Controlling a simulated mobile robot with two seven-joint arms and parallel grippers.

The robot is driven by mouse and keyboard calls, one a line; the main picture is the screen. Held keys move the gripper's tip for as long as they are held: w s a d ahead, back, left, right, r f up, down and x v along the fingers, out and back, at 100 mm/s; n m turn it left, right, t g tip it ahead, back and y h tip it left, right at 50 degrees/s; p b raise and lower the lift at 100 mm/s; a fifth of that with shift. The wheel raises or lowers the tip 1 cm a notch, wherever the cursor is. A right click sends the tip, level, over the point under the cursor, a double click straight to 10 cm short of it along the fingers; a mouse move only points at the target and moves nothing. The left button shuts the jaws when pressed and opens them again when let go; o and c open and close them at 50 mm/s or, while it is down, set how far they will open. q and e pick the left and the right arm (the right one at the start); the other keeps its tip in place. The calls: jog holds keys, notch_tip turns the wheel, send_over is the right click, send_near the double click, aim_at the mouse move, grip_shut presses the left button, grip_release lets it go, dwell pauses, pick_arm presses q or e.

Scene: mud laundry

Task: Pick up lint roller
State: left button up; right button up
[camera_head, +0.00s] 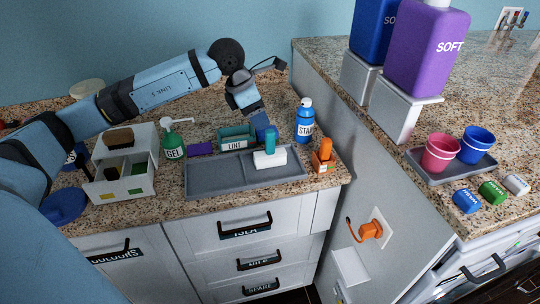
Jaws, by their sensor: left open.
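What looks like the lint roller, a white roll (270,159) with an upright teal handle (270,141), rests on the grey tray (215,181) on the granite counter. A dark teal holder labelled LINT (236,143) stands just behind the tray. My left gripper (247,107) reaches in from the left and points down above and behind the holder and roller. It is open and appears apart from the roller; its fingertips are small and hard to make out. A blue piece just behind the handle is unclear. My right gripper is not in view.
A green GEL bottle (173,143) and white caddy (121,188) stand left of the tray. A blue STAIN bottle (304,122) and orange item (323,156) stand right. The higher counter (470,110) at right holds jugs and cups. The tray's left part is empty.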

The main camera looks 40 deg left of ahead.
aim_at(269, 131)
pick_arm(q)
jog(key=p+x, duration=0.1)
jog(key=x, duration=0.8)
jog(key=shift+w+d+f, duration=0.1)
jog(key=shift+w+d, duration=0.05)
jog(key=shift+d, duration=0.1)
grip_shut()
